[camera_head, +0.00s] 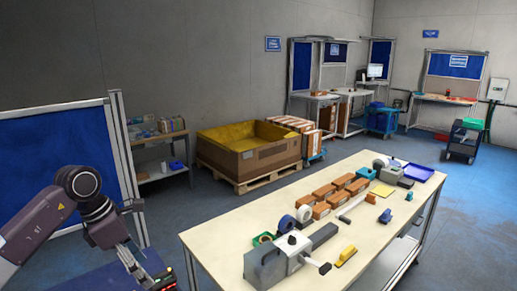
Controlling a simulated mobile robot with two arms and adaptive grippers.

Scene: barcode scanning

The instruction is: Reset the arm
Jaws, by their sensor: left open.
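My left arm comes in from the left edge, bent at a dark joint, with its wrist pointing down. My left gripper (150,276) is at the bottom left, low in the picture and partly cut off by the bottom edge. It is open. Small red and green spots show by its fingertips; I cannot tell what they belong to. It hangs over a dark blue surface (103,279), left of the long table (212,243) and apart from it. My right gripper is out of view.
The table holds a grey device with a handle (276,262), tape rolls (287,223), several orange-brown boxes (323,192), a yellow tool (346,256) and a blue tray (418,173). A large carton with yellow lining (243,162) stands behind on a pallet. A blue panel (55,150) stands behind my arm.

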